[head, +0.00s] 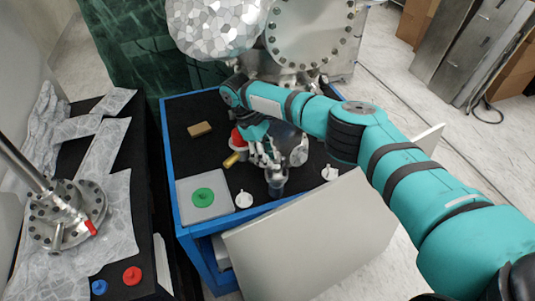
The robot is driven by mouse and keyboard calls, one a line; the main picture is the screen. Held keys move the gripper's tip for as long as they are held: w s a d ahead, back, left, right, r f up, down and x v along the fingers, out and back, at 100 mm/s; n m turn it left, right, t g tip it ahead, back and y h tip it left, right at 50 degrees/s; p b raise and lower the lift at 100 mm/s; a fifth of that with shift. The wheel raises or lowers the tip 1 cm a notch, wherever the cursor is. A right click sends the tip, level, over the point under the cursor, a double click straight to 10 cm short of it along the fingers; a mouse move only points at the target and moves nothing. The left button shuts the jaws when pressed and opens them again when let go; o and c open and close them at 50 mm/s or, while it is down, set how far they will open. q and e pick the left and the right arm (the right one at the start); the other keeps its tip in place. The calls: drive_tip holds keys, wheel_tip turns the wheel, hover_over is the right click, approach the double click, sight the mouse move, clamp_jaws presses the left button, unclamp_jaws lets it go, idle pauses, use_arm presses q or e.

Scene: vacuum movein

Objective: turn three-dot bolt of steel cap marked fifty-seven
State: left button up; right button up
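My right gripper (274,166) is over the black top of a blue-framed cart, with its fingers pointing down. A shiny, dark rounded metal part (292,146) shows right beside the fingers. A short grey-blue cylinder (277,182) stands just below the fingertips; I cannot tell whether they touch it. The finger gap is too small and overlapped to judge. A round steel cover (311,34) with a ring of bolts is at the top, behind the cart. No number or dot marks can be read, so I cannot tell which steel part is the cap marked fifty-seven. My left gripper is not in view.
The cart (172,150) carries a tan block (200,129), a red part (238,139), a yellow cylinder (231,160), two white knobbed pieces (244,200) and a green disc (203,197) on a grey plate. A pale panel (310,240) leans in front. A steel flange (68,215) is left.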

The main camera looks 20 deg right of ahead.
drive_tip(key=shift+c, duration=0.2)
clamp_jaws()
drive_tip(key=shift+m+y, duration=0.5)
drive_tip(key=shift+m, duration=0.7)
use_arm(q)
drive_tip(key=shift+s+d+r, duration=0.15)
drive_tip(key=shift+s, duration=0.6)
use_arm(e)
drive_tip(key=shift+w+m+g, duration=0.1)
drive_tip(key=shift+m+g, duration=0.2)
drive_tip(key=shift+m, duration=0.2)
